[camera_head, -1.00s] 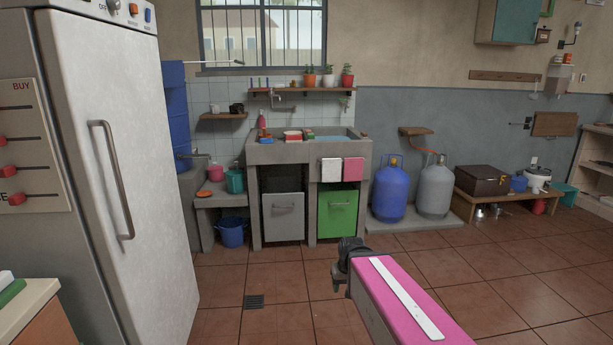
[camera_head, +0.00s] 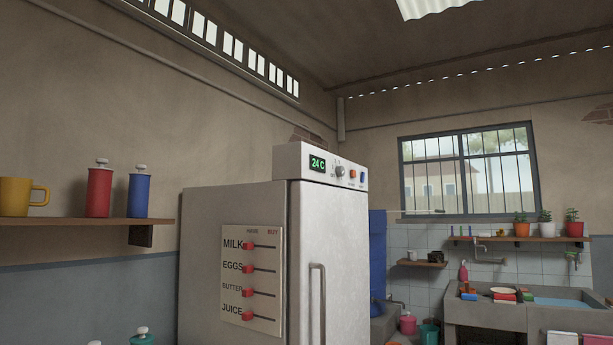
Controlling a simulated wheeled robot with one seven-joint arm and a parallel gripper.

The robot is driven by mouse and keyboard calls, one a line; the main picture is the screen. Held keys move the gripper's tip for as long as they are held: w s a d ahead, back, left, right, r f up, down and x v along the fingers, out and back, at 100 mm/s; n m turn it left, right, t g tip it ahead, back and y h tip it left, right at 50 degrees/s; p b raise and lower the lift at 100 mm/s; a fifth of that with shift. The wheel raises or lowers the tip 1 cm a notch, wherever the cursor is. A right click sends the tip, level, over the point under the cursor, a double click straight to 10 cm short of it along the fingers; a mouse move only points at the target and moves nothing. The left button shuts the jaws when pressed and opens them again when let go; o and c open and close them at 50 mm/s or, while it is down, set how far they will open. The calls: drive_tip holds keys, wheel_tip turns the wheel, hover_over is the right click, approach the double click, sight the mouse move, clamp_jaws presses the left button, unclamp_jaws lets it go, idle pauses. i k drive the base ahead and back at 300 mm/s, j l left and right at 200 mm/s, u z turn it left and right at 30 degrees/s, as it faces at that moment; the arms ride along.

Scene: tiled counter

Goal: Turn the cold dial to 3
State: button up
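A white fridge (camera_head: 246,225) stands in the middle of the view with its door shut. A control box (camera_head: 306,161) on its top carries a green display (camera_head: 317,164) reading 24 C. Right of the display is a small grey dial (camera_head: 339,171), then an orange knob or button (camera_head: 352,174) and a blue one (camera_head: 362,176). The marks around the dial are too small to read, so I cannot tell its setting. My gripper is out of view.
A list board (camera_head: 252,283) with red sliders is on the fridge's side. A shelf (camera_head: 75,229) at the left holds a yellow mug and red and blue bottles. A sink counter (camera_head: 485,315) stands at the right below a barred window.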

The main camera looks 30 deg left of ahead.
sight(340, 170)
drive_tip(key=u, duration=1.45)
